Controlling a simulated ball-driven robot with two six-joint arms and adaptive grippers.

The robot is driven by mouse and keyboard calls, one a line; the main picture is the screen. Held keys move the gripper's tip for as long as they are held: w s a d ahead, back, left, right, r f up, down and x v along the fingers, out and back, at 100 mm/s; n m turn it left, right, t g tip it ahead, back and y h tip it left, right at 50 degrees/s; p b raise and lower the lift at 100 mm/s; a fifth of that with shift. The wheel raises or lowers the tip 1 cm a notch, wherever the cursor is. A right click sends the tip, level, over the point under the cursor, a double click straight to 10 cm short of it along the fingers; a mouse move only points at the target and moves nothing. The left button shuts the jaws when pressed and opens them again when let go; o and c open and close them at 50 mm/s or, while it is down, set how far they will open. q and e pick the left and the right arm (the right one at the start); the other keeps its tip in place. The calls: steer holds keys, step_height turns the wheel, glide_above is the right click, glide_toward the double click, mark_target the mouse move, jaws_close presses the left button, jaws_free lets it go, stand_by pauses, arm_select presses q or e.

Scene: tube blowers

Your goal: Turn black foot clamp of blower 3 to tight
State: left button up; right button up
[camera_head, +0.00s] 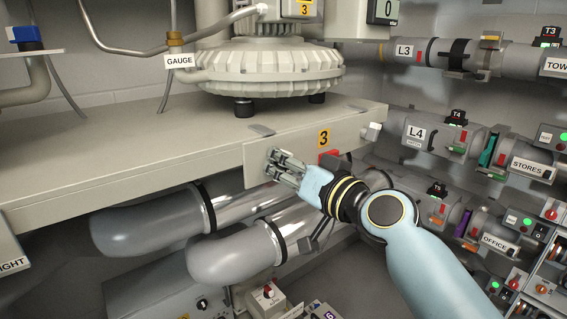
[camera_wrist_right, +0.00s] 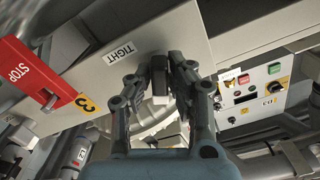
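Blower 3 (camera_head: 265,70) is a pale ribbed housing on a beige bench, standing on black feet. A front panel (camera_head: 350,133) with a yellow 3 tag hangs at the bench edge. My right gripper (camera_head: 278,163) is at this panel, left of the tag. In the right wrist view, a black block (camera_wrist_right: 158,66), which looks like the clamp handle, is between the spread fingertips of my right gripper (camera_wrist_right: 157,78), near a TIGHT label (camera_wrist_right: 119,53). Contact with the fingers cannot be told. In the head view the gripper hides this block. My left gripper is out of view.
A red STOP piece (camera_wrist_right: 38,76) sits on the panel beside the yellow 3; its red part (camera_head: 328,157) shows close to my right wrist. Large grey pipes (camera_head: 235,254) run below the bench. Labelled pipes and switch panels fill the right side. The bench top at left is clear.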

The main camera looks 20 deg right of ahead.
jaws_close()
steer(key=shift+m, duration=0.3)
steer(key=m, duration=0.5)
steer(key=shift+w+d+f+p, duration=0.1)
steer(key=shift+d+f+p, duration=0.05)
steer(key=shift+p, duration=0.2)
steer(key=m, duration=0.3)
steer(key=shift+f+m+p, duration=0.1)
steer(key=shift+m+p, duration=0.2)
steer(key=shift+m, duration=0.1)
steer(key=shift+d+f+m+p, duration=0.15)
steer(key=shift+m+p, duration=0.2)
steer(key=shift+m, duration=1.55)
steer(key=o, duration=0.7)
jaws_free()
steer(key=shift+c, duration=0.2)
